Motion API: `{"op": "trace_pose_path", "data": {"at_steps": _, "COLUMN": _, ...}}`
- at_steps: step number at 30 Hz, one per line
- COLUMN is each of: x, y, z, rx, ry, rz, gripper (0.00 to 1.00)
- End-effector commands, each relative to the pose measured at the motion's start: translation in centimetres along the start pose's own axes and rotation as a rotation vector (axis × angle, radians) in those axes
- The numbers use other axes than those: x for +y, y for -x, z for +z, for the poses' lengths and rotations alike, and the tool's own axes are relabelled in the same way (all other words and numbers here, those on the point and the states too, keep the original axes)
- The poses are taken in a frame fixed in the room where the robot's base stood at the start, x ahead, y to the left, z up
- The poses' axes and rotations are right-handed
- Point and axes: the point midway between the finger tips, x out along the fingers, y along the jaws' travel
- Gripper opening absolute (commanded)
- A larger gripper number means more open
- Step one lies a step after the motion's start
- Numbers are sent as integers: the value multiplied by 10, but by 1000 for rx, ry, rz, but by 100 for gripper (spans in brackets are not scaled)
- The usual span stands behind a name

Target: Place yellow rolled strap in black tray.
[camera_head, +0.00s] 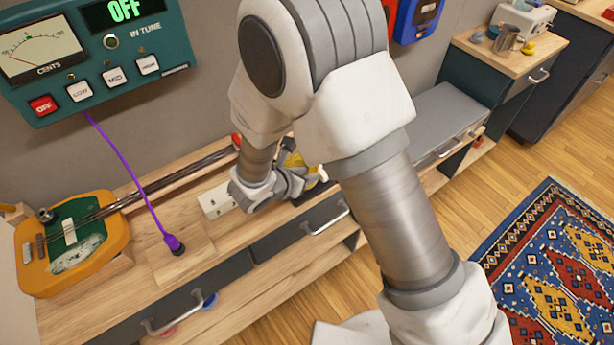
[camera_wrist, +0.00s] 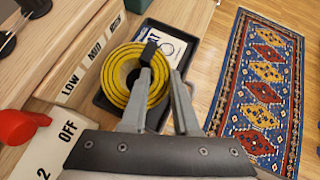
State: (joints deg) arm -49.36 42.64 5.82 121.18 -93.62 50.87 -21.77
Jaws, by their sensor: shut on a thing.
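The yellow rolled strap (camera_wrist: 113,76), a coil with dark edge lines, shows in the wrist view at the upper left. My gripper (camera_wrist: 161,64) is shut on the coil's right-hand side. The black tray (camera_wrist: 176,28) lies beneath and around the strap from this viewpoint; I cannot tell whether the strap touches its floor. In the head view my gripper (camera_head: 302,180) is over the far end of the wooden bench, with a bit of yellow strap (camera_head: 294,160) showing beside it. My arm hides most of the tray there.
Wooden blocks labelled LOW, MID, HIGH (camera_wrist: 88,62) and a white OFF plate (camera_wrist: 50,140) are close on the left. A guitar-like instrument (camera_head: 70,245) and purple cable (camera_head: 135,180) occupy the bench's left. A patterned rug (camera_head: 555,260) covers the floor.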

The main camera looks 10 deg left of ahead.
Motion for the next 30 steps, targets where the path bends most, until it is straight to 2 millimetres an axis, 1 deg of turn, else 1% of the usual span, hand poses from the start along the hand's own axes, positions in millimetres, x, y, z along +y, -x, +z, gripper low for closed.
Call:
{"op": "trace_pose_path", "data": {"at_steps": 1, "x": -3, "y": -5, "z": -10, "rx": 15, "ry": 5, "rz": -6, "gripper": 0}}
{"op": "trace_pose_path", "data": {"at_steps": 8, "x": -4, "y": -7, "z": -12, "rx": 19, "ry": 6, "rz": -8, "gripper": 0}}
{"op": "trace_pose_path", "data": {"at_steps": 9, "x": -4, "y": -7, "z": -13, "rx": 20, "ry": 7, "rz": -8, "gripper": 35}}
{"op": "trace_pose_path", "data": {"at_steps": 13, "x": -4, "y": -6, "z": -13, "rx": 21, "ry": 8, "rz": -7, "gripper": 58}}
{"op": "trace_pose_path", "data": {"at_steps": 14, "x": -4, "y": -6, "z": -13, "rx": 21, "ry": 8, "rz": -6, "gripper": 60}}
{"op": "trace_pose_path", "data": {"at_steps": 23, "x": -3, "y": -2, "z": -10, "rx": 15, "ry": 5, "rz": -4, "gripper": 60}}
{"op": "trace_pose_path", "data": {"at_steps": 26, "x": -2, "y": 9, "z": -9, "rx": 13, "ry": 3, "rz": -3, "gripper": 60}}
{"op": "trace_pose_path", "data": {"at_steps": 30, "x": -1, "y": 36, "z": -8, "rx": 13, "ry": 3, "rz": 0, "gripper": 60}}
